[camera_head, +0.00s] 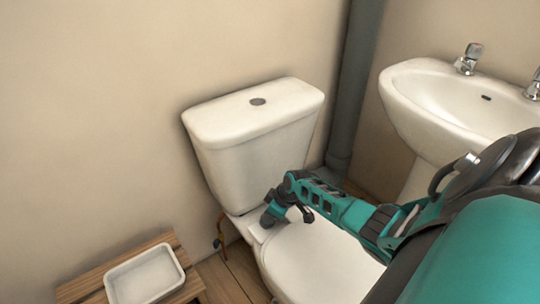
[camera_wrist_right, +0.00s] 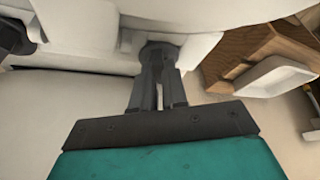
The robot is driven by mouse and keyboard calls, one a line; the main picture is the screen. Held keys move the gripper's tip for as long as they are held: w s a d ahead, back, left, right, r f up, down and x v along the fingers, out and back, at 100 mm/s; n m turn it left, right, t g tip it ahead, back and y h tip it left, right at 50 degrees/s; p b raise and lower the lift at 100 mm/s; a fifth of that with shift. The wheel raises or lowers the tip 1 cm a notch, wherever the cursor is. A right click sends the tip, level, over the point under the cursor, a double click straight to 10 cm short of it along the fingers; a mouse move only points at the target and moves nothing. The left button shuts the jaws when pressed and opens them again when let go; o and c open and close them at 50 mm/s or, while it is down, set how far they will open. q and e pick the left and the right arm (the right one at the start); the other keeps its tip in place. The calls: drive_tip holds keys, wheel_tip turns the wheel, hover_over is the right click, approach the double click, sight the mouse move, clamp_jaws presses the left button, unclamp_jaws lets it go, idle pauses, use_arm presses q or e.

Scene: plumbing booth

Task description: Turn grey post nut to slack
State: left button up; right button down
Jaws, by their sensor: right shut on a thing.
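A grey post nut (camera_wrist_right: 158,49) shows in the right wrist view, on the underside of a white part of the toilet. My right gripper (camera_wrist_right: 160,72) is shut on it, with one dark finger on each side. In the head view my right gripper (camera_head: 268,218) reaches down at the back of the toilet seat, close to the cistern (camera_head: 250,150). The nut is hidden there. My left gripper is in neither view.
A second dark round part (camera_wrist_right: 14,38) shows at the left of the wrist view. A wooden slatted stand (camera_head: 88,283) with a white tray (camera_head: 146,276) is at lower left. A grey pipe (camera_head: 352,90) and a washbasin (camera_head: 425,105) stand right of the cistern.

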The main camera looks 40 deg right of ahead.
drive_tip(key=shift+s+f+n+y+b, duration=0.2)
drive_tip(key=shift+f+n+y+b, duration=0.15)
drive_tip(key=shift+n+b, duration=0.35)
drive_tip(key=shift+n+g+b, duration=0.3)
drive_tip(key=shift+n+b, duration=0.25)
drive_tip(key=shift+n, duration=0.15)
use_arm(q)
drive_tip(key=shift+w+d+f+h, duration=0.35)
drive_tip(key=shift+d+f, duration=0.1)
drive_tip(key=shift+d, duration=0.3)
use_arm(e)
drive_tip(key=shift+d+n+y, duration=0.1)
drive_tip(key=shift+n+y, duration=0.15)
drive_tip(key=shift+n, duration=0.05)
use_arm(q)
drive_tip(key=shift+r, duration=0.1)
use_arm(e)
drive_tip(key=shift+r, duration=0.1)
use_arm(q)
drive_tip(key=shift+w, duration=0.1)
use_arm(e)
drive_tip(key=c, duration=1.1)
unclamp_jaws()
drive_tip(key=shift+w, duration=0.1)
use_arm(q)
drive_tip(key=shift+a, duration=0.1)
use_arm(e)
drive_tip(key=shift+w+r, duration=0.1)
drive_tip(key=shift+r, duration=0.1)
